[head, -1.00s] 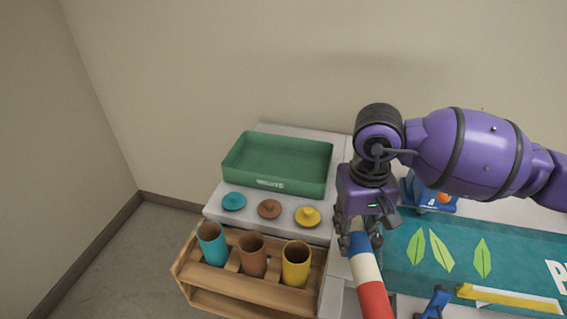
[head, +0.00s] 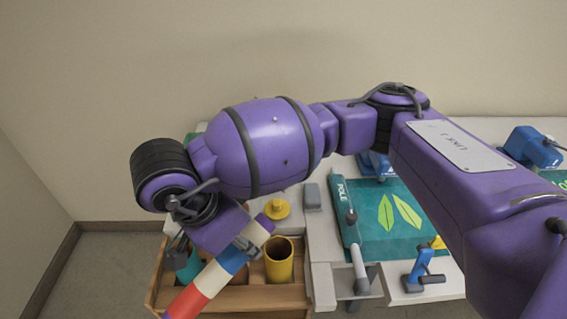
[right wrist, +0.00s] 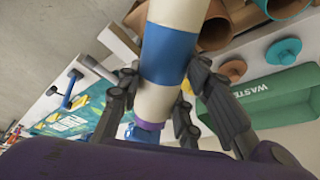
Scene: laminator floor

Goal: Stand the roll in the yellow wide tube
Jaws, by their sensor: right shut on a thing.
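The roll (head: 210,276) is striped in red, cream, blue and purple. My right gripper (head: 240,250) is shut on it and holds it tilted over the wooden rack, its lower left end cut off by the picture's bottom edge. In the right wrist view the roll (right wrist: 168,55) lies between the fingers of my gripper (right wrist: 168,100). The yellow wide tube (head: 279,264) stands upright in the rack, its open top showing, just right of the roll. The roll appears apart from it in the picture. My left gripper is out of view.
The wooden rack (head: 290,297) also holds a teal tube (head: 188,270), partly hidden by my arm. A yellow lid (head: 277,209) lies behind the rack. The green waste tray (right wrist: 285,98) is mostly hidden in the head view. A teal poster (head: 385,225) and blue device (head: 423,268) are to the right.

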